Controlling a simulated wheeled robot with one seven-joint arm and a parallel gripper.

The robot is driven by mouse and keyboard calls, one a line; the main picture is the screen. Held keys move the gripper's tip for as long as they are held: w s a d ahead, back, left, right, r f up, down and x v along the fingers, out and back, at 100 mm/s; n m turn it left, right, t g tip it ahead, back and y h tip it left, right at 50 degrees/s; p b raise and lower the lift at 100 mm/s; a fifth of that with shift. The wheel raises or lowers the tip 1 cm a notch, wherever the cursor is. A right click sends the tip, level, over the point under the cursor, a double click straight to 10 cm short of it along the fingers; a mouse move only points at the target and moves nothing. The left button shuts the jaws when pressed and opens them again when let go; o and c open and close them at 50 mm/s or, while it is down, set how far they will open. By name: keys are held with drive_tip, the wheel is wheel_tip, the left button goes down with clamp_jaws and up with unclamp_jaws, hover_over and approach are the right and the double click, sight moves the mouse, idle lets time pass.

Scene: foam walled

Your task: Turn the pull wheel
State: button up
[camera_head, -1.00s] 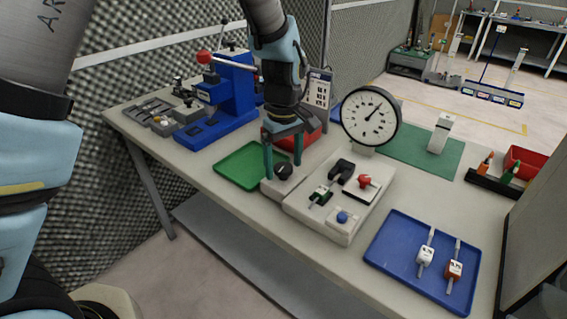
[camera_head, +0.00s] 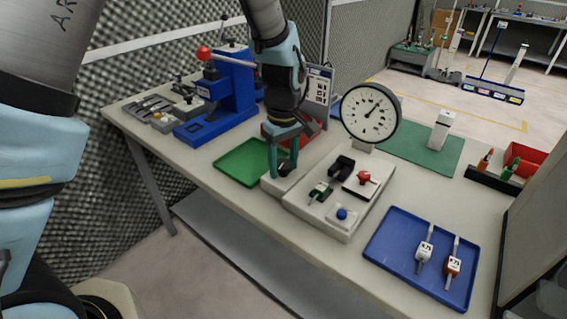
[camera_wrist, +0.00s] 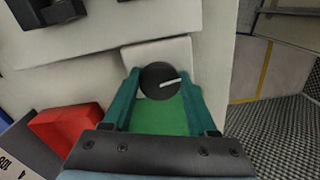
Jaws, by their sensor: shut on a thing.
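The pull wheel is a round black knob (camera_wrist: 157,86) with a white line on its face. It sits on a small light-grey block (camera_head: 272,188) at the left end of the grey gauge fixture (camera_head: 330,222). In the wrist view the white line points right and slightly up. My gripper (camera_wrist: 160,76) is shut on the knob, with one teal finger on each side of it. In the head view my gripper (camera_head: 283,167) comes down on the knob from above, and the fingers partly hide it.
A dial gauge (camera_head: 370,113) stands behind the fixture. A green tray (camera_head: 240,163) lies left of my gripper, near a red bin (camera_head: 272,132). A blue press (camera_head: 232,90) stands at the back left. A blue tray (camera_head: 390,255) with two tagged tools lies at the right.

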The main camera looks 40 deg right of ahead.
drive_tip(key=c, duration=0.4)
drive_tip(key=shift+m, duration=0.4)
drive_tip(key=m, duration=0.2)
drive_tip(key=shift+m+b, duration=0.3)
drive_tip(key=shift+m, duration=0.1)
drive_tip(key=m, duration=0.3)
drive_tip(key=shift+m, duration=0.3)
drive_tip(key=m, duration=0.3)
drive_tip(key=shift+m+b, duration=0.3)
drive_tip(key=shift+m, duration=1.9)
